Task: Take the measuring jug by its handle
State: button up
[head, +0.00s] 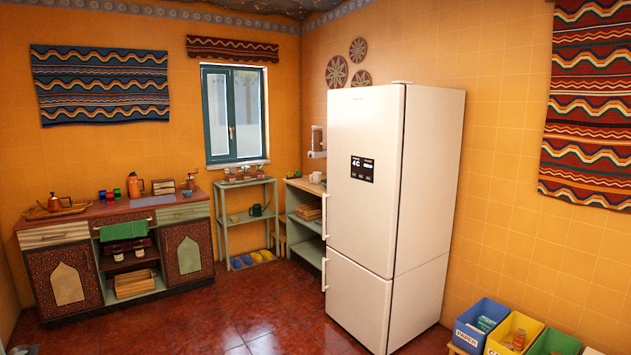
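I cannot pick out a measuring jug for certain. A small white cup-like vessel (315,177) stands on the shelf unit behind the fridge's left side; it is too small to tell if it is the jug or which way a handle points. An orange pot (134,186) with a dark handle stands on the counter. My gripper is not in view.
A tall white fridge (365,190) stands shut and partly hides the wooden shelf unit (305,222). The counter (90,212) is along the left wall. A green rack (232,222) holds a watering can (259,210). Bins (482,322) stand bottom right. The red floor is clear.

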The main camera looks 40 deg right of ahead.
aim_at(317, 175)
jog(key=i+l+z, duration=0.3)
jog(key=i+z, duration=0.35)
jog(key=i, duration=0.15)
jog(key=i+z, duration=0.25)
jog(key=i, duration=1.65)
jog(key=i+l, duration=0.1)
jog(key=i, duration=3)
jog(key=i+z, duration=0.1)
jog(key=i, duration=0.45)
jog(key=i+j+z, duration=0.1)
jog(key=i, duration=0.4)
jog(key=i+j+z, duration=0.1)
jog(key=i, duration=0.45)
jog(key=i+j+z, duration=0.1)
jog(key=i, duration=0.45)
jog(key=j, duration=0.1)
